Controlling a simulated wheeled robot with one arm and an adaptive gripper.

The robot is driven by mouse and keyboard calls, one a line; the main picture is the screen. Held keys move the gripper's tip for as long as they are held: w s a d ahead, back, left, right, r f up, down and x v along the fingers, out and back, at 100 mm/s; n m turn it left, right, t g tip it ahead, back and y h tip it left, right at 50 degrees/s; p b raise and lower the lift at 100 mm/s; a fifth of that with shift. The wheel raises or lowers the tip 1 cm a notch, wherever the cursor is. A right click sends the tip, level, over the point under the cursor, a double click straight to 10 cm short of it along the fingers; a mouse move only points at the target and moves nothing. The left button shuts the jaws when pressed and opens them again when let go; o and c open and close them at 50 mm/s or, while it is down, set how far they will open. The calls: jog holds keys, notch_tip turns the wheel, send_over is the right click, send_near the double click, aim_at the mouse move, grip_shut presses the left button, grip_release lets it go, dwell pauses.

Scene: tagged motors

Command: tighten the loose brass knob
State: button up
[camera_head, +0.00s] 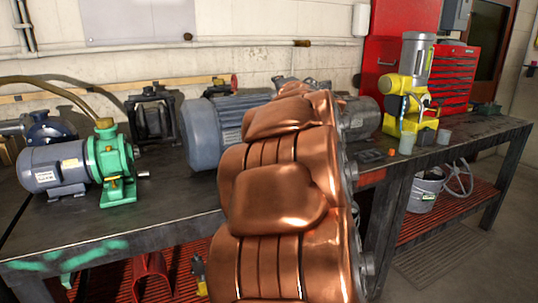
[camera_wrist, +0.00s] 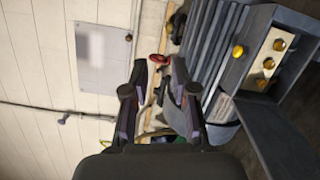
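In the wrist view, a grey-blue finned motor (camera_wrist: 205,45) fills the upper right, with an open box on its side. A pale plate (camera_wrist: 257,66) in the box carries three round brass knobs, including an upper one (camera_wrist: 279,44) and a lower one (camera_wrist: 261,83). Another brass knob (camera_wrist: 238,51) shows apart from the plate, nearer the fins. I cannot tell which knob is loose. My gripper (camera_wrist: 160,64) is open and empty, left of the knobs. The large blue-grey motor (camera_head: 202,132) stands on the bench in the head view; my copper-coloured arm hides its right part.
The dark bench (camera_head: 75,222) also holds a small motor with a green pump (camera_head: 108,160) at left and a yellow machine (camera_head: 408,100) at right. A red tool cabinet (camera_head: 455,75) stands behind.

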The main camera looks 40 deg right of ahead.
notch_tip(320, 180, down, 16)
jog(key=s+d+n+y+b, duration=0.1)
jog(key=s+n+y+b, duration=0.1)
jog(key=n+y+b, duration=0.65)
jog(key=w+f+n+p, duration=0.2)
jog(key=w+n, duration=0.1)
jog(key=w, duration=0.4)
jog(key=shift+w+d, duration=0.3)
grip_shut()
